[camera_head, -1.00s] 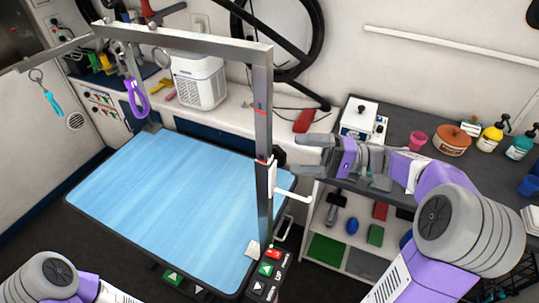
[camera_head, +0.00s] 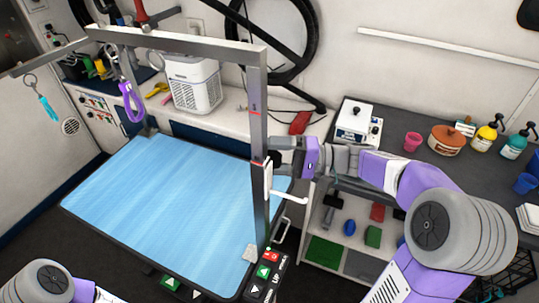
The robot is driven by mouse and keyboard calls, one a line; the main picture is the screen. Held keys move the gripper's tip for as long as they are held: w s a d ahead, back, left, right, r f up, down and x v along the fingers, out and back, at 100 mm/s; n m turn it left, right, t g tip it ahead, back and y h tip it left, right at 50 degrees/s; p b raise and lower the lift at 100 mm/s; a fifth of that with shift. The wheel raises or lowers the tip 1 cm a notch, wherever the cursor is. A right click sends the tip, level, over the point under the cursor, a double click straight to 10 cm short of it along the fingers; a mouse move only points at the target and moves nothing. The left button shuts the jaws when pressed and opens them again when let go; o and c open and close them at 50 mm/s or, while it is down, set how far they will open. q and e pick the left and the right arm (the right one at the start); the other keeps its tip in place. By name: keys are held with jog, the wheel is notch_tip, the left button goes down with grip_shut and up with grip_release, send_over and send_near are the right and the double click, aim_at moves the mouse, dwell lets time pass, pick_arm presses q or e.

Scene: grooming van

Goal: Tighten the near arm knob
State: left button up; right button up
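The grooming arm is a grey metal frame with a near upright post (camera_head: 259,120) at the near right edge of the blue table (camera_head: 160,205). A dark knob (camera_head: 274,158) sits on the right side of this post, with a white lever (camera_head: 268,180) just below it. My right gripper (camera_head: 280,157) reaches in from the right. Its fingers are spread, one above and one below the knob, and partly hide it. I cannot tell whether they touch it. Of my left arm, only a link shows at the bottom left; its gripper is out of view.
A dark counter (camera_head: 385,120) with a white device (camera_head: 358,122), bottles and bowls lies behind my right arm, above a shelf (camera_head: 340,250). A control panel (camera_head: 265,278) stands below the post. A purple loop (camera_head: 131,103) hangs from the frame. The tabletop is clear.

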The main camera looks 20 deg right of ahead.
jog(key=c, duration=0.5)
jog(key=shift+r+h+p, duration=0.2)
jog(key=shift+h+p, duration=0.2)
jog(key=shift+p, duration=0.45)
jog(key=m+g+h+p, duration=0.1)
jog(key=g+h+p, duration=0.2)
jog(key=p, duration=0.8)
jog(key=m+g+h+p, duration=0.2)
jog(key=g+h+p, duration=0.2)
jog(key=p, duration=0.7)
jog(key=shift+r+m+h+p, duration=0.1)
jog(key=shift+m+h+p, duration=0.2)
jog(key=shift+h, duration=0.6)
jog(key=shift+f+g+h+p, duration=0.25)
jog(key=shift+g+h+p, duration=0.15)
jog(key=shift+p, duration=0.6)
jog(key=o, duration=0.9)
jog(key=shift+o, duration=0.2)
jog(key=v, duration=0.7)
jog(key=shift+d+r, duration=0.2)
